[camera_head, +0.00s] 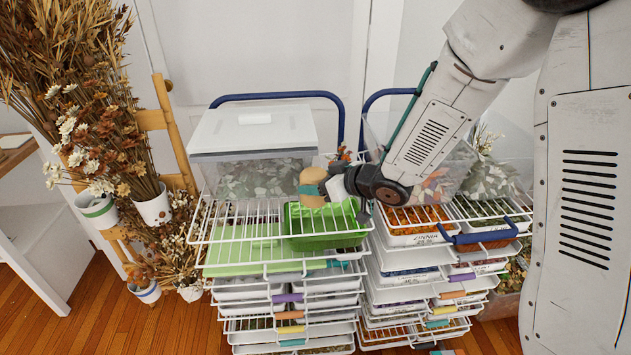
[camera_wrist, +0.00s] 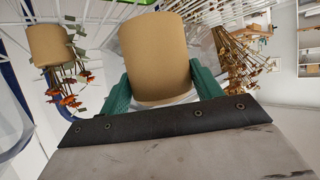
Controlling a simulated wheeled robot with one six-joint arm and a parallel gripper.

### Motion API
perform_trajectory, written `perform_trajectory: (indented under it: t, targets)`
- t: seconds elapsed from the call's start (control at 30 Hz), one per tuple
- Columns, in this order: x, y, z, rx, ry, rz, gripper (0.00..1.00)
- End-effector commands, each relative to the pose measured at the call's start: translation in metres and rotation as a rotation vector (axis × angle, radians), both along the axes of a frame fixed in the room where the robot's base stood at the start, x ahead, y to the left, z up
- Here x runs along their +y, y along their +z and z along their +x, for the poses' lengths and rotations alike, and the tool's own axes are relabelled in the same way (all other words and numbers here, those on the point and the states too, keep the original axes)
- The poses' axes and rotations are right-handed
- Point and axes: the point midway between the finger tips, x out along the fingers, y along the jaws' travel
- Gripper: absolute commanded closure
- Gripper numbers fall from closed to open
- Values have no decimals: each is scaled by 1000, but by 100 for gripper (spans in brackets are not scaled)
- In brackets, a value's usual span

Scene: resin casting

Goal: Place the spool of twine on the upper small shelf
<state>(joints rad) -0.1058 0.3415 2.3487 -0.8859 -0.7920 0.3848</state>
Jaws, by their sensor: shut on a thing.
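The spool of twine (camera_head: 309,193) is a tan cylinder in the head view. My gripper (camera_head: 336,187) is shut on it, and it is held above the front of the left rack's top wire shelf (camera_head: 222,232). In the wrist view the spool (camera_wrist: 155,58) sits between the teal fingers of my gripper (camera_wrist: 161,88). Its far end runs towards the picture's top edge. The right rack has a similar top wire shelf (camera_head: 468,208). I cannot tell which shelf is the upper small one.
A green basket (camera_head: 325,241) lies below the spool. A lidded clear bin (camera_head: 253,133) stands behind it at left. A second tan cylinder (camera_wrist: 48,45) and dried flowers (camera_wrist: 70,88) show in the wrist view. Dried bouquets (camera_head: 88,125) fill the left side.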

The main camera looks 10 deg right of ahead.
Motion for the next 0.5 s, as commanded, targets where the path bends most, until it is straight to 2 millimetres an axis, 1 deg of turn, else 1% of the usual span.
perform_trajectory:
  t: [0.1,0.23,0.4,0.5]
  targets:
    - [-3,-1,5,0,-1,0,61]
    - [-4,-6,7,2,-2,0,61]
    - [-11,-30,7,4,-12,0,61]
    - [-13,-37,8,1,-13,-1,61]
